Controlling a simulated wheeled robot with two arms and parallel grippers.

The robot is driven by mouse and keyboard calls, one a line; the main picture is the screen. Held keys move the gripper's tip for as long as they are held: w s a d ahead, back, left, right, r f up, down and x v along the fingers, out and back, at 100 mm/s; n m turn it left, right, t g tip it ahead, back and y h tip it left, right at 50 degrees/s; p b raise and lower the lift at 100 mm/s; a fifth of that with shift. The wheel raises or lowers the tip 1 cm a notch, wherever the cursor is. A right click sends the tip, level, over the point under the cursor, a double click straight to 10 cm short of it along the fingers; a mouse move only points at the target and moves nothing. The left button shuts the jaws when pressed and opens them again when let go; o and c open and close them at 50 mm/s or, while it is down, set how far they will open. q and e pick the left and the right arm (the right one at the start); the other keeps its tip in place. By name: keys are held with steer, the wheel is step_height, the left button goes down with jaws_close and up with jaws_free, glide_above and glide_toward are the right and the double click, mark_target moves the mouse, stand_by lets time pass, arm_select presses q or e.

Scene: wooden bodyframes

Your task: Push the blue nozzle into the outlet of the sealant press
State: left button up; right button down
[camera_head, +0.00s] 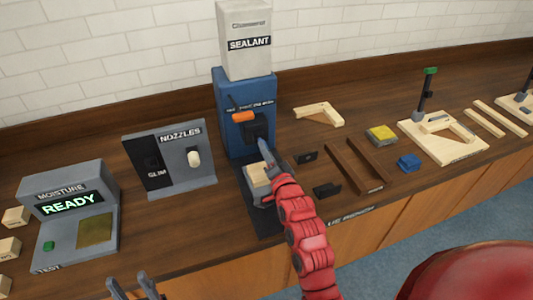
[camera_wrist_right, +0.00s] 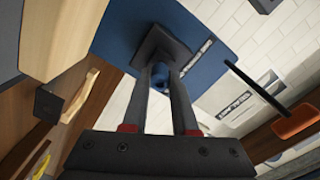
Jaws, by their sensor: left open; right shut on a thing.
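The blue sealant press (camera_head: 232,92) stands at the back of the bench, with a black outlet block (camera_head: 258,131) on its front. In the right wrist view the dark outlet block (camera_wrist_right: 158,52) lies straight ahead of the fingertips. My right gripper (camera_head: 264,148) is just below the outlet, shut on the blue nozzle (camera_wrist_right: 161,78), which shows between its two fingers. The nozzle's far end is at or very near the outlet; I cannot tell how far in it sits. My left gripper (camera_head: 134,288) is open and empty at the bottom edge, left of centre.
An orange lever (camera_head: 243,117) sticks out above the outlet. A pale wooden piece (camera_head: 257,174) is on the press base, beside my right wrist. The nozzle rack (camera_head: 203,168) holds one white nozzle (camera_head: 194,157). The moisture tester (camera_head: 84,236) reads READY. Black brackets (camera_head: 327,190) lie at right.

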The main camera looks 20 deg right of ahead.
steer(key=shift+w+b, duration=0.3)
steer(key=shift+w, duration=0.55)
steer(key=c, duration=0.6)
jaws_free()
steer(key=shift+s, duration=0.65)
steer(key=s+p, duration=0.2)
steer(key=s, duration=1.4)
steer(key=shift+d+p, duration=0.25)
steer(key=shift+p, duration=0.1)
